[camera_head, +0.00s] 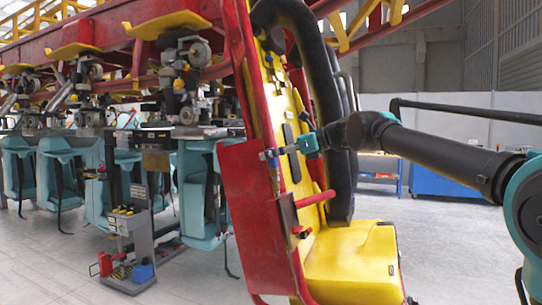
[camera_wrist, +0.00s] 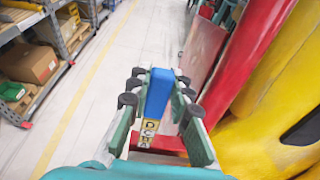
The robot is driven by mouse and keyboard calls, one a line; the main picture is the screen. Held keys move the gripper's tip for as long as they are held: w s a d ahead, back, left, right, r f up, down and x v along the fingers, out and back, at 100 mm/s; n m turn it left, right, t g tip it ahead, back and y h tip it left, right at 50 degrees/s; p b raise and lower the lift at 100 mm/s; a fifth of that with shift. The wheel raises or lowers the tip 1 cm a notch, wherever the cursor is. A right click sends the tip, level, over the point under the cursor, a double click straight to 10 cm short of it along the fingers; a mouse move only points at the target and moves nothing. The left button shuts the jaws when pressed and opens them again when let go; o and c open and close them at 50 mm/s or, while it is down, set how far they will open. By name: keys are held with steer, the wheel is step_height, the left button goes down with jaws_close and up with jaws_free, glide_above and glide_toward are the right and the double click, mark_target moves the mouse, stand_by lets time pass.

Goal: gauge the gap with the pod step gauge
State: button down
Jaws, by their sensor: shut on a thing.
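My gripper (camera_wrist: 157,80) is shut on the pod step gauge (camera_wrist: 158,94), a blue bar with a lettered yellow-and-white stepped part between the fingers in the wrist view. In the head view my gripper (camera_head: 285,151) reaches in from the right, across the front of the yellow pod seat (camera_head: 355,262) with its red side frame and black restraint. A red panel (camera_head: 244,195) is close beside the gripper's tip. In the wrist view the red frame (camera_wrist: 243,65) and yellow shell are right of the gauge, which looks apart from them. I cannot make out the gap.
A grey tool stand (camera_head: 133,240) with red and blue items stands on the floor at left. Teal seats (camera_head: 62,172) hang under the red track behind. In the wrist view, shelves with cardboard boxes (camera_wrist: 30,62) stand at left, with clear pale floor between.

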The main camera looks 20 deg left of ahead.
mark_target(277, 169)
steer(key=shift+d+f, duration=0.25)
steer(key=shift+f, duration=0.95)
steer(key=shift+d+f, duration=0.25)
steer(key=shift+f, duration=0.9)
stand_by(5.0)
